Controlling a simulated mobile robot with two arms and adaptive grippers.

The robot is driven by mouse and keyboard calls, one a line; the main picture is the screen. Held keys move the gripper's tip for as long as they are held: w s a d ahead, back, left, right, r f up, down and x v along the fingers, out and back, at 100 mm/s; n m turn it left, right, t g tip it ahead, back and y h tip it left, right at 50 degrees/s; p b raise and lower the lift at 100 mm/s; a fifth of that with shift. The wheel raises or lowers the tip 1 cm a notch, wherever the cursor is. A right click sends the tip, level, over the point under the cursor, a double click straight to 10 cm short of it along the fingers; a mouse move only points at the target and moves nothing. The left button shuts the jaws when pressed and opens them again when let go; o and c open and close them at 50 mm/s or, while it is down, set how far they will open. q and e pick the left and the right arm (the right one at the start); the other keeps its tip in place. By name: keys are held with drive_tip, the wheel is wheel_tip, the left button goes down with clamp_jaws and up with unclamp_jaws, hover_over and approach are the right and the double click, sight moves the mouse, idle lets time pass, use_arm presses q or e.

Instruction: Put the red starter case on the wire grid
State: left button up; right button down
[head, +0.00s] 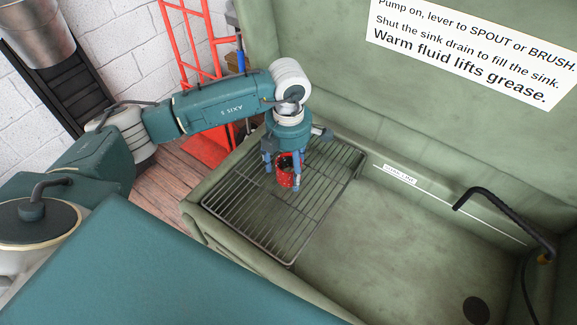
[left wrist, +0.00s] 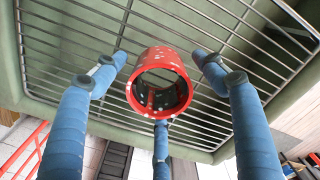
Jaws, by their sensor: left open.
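The red starter case (head: 286,178) is a short, speckled red hollow cylinder. It stands on the wire grid (head: 245,222) in the left part of the sink, near the grid's middle. My left gripper (head: 281,174) is right above and around it, pointing down. In the left wrist view the case (left wrist: 133,97) shows its open end between my blue fingers (left wrist: 160,95). The fingers are spread and visible gaps separate them from the case. The wire grid (left wrist: 55,52) shows behind the case. My right gripper is not in view.
The green sink basin (head: 385,235) is open and clear to the right of the grid. A black curved spout (head: 505,212) and a dark drain (head: 476,310) are at the right. A red hand truck (head: 190,50) stands behind my left arm.

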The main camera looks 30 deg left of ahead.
use_arm(q)
drive_tip(key=shift+r, duration=0.4)
wheel_tip(320, 180, up, 12)
drive_tip(key=b, duration=0.2)
drive_tip(key=shift+f+b, duration=0.25)
drive_tip(key=shift+b, duration=0.15)
